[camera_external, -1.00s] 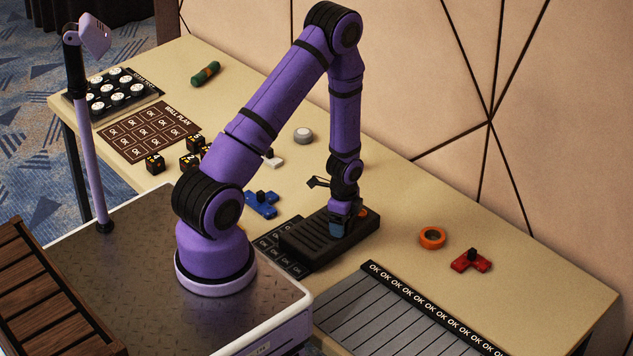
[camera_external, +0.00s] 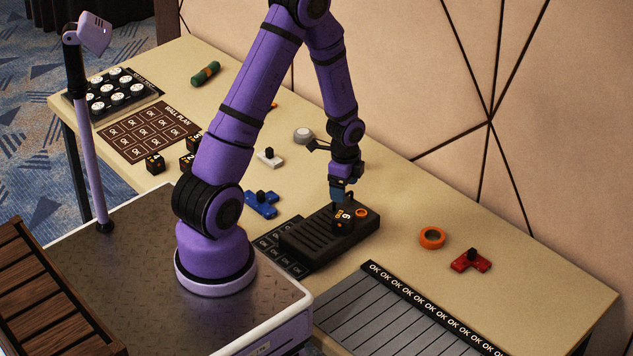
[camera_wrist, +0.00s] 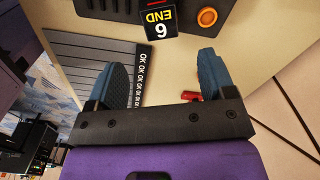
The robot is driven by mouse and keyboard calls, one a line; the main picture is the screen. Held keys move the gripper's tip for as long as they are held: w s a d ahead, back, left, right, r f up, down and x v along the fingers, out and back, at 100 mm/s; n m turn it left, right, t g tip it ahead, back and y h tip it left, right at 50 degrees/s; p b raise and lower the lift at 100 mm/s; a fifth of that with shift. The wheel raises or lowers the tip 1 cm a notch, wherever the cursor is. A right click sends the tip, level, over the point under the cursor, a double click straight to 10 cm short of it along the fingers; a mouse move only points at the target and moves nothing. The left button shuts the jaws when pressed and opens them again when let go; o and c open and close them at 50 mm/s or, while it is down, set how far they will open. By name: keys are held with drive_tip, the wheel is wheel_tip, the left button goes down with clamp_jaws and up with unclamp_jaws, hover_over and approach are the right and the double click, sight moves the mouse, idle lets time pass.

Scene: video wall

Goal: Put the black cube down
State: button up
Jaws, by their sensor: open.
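The black cube (camera_external: 343,222) sits on the right part of the black ribbed console (camera_external: 310,243), beside an orange round button (camera_external: 361,213). In the wrist view the cube (camera_wrist: 159,21) shows a face marked "END" and "6", upside down, next to the orange button (camera_wrist: 207,17). My gripper (camera_external: 338,197) is above the cube with its fingers apart. In the wrist view the two blue-grey fingertips (camera_wrist: 164,68) are spread with nothing between them, and the cube lies beyond them.
An orange ring (camera_external: 432,238) and a red piece (camera_external: 471,261) lie right of the console. A grey slatted panel (camera_external: 390,312) marked "OK" is in front.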

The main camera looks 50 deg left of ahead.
drive_tip(key=s+r+n+t, duration=0.1)
drive_tip(key=s+r+n, duration=0.2)
drive_tip(key=r, duration=0.8)
drive_tip(key=s+r+n+t, duration=0.2)
drive_tip(key=r+n, duration=0.1)
drive_tip(key=r, duration=0.9)
drive_tip(key=s+d+r+n+t, duration=0.2)
drive_tip(key=s+r+n, duration=0.5)
drive_tip(key=s+r, duration=0.7)
drive_tip(key=s, duration=0.4)
drive_tip(key=shift+s+d+r+n, duration=0.2)
drive_tip(key=shift+d+n, duration=0.1)
drive_tip(key=shift+d, duration=0.1)
drive_tip(key=shift+o, duration=0.5)
drive_tip(key=shift+w, duration=0.1)
